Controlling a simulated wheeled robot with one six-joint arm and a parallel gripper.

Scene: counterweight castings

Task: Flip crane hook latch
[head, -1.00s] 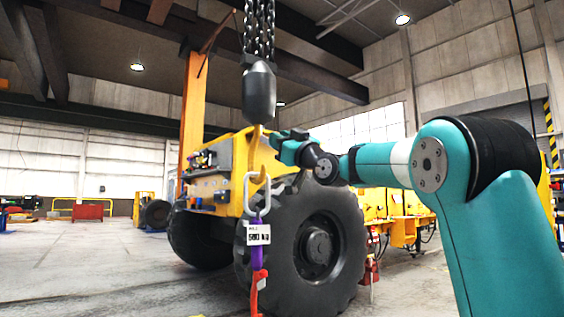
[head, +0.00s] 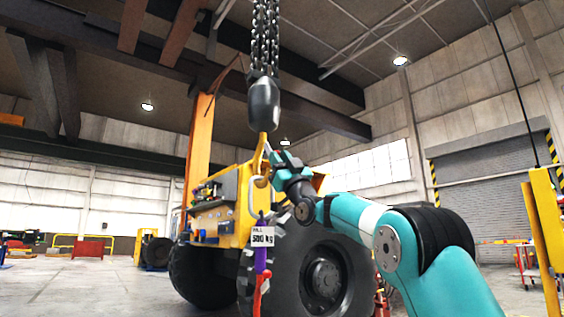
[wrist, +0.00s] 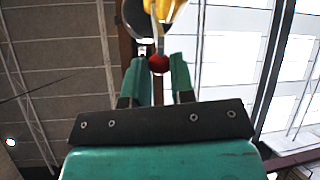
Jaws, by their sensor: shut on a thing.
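The yellow crane hook (head: 262,150) hangs below a dark hook block (head: 263,103) on chains. In the wrist view the hook (wrist: 166,9) is at the top, with a thin grey metal strip, apparently the latch (wrist: 159,38), running down to a red knob (wrist: 159,64). My teal gripper (head: 274,160) is at the right side of the hook. In the wrist view my gripper (wrist: 160,72) has its fingertips on either side of the red knob, shut on it. A metal ring (head: 252,196) hangs low at the hook, partly hidden behind other parts; the latch is too small to make out in the head view.
A white weight tag (head: 262,237) and a purple strap (head: 261,260) with a red end hang below the ring. A yellow vehicle with a big black tyre (head: 322,275) stands close behind. Open floor (head: 110,290) lies to the left.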

